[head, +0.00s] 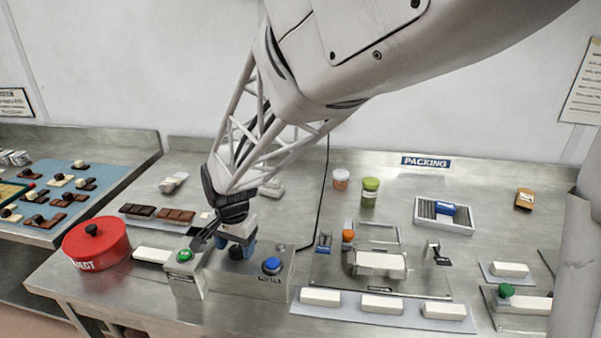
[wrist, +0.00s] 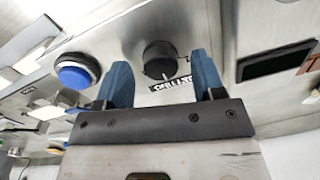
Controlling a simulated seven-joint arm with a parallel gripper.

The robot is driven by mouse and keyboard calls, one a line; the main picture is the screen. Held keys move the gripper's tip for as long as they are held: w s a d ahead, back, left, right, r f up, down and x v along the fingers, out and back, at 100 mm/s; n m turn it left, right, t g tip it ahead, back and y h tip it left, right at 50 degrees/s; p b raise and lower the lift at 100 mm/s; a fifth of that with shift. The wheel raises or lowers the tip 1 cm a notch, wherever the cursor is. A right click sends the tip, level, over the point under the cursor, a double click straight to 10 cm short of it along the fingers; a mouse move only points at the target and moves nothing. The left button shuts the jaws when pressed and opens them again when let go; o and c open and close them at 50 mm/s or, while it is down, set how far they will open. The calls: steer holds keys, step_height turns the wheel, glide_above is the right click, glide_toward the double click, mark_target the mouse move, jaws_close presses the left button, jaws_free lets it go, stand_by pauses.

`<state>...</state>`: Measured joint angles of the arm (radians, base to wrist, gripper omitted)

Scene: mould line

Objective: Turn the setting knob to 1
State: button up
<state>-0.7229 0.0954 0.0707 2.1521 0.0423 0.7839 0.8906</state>
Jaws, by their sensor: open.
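The setting knob (wrist: 160,58) is a round black knob with a small pale mark on its edge, on the face of a grey metal control box (wrist: 205,25). A label partly reading "SETTING" lies beside it, upside down in the wrist view. My gripper (wrist: 161,66) is open, with one blue finger on each side of the knob and a visible gap on both sides. In the head view my gripper (head: 237,241) is over the box, and the knob (head: 236,253) shows dark below the fingers, partly hidden. I cannot read any setting numbers.
A blue button (head: 271,265) sits on the same box, to the right of the knob. A green button (head: 184,256) on a grey box stands to the left. A red pot (head: 96,245) is further left. White bars lie on a mat (head: 340,307) at the front right.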

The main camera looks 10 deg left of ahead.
steer(key=shift+f, duration=0.35)
steer(key=c, duration=0.9)
steer(key=shift+c, duration=0.2)
steer(key=shift+n, duration=0.3)
steer(key=n, duration=0.4)
steer(key=shift+n, duration=0.4)
steer(key=n, duration=0.5)
steer(key=shift+w+g, duration=0.1)
steer(key=shift+g, duration=0.2)
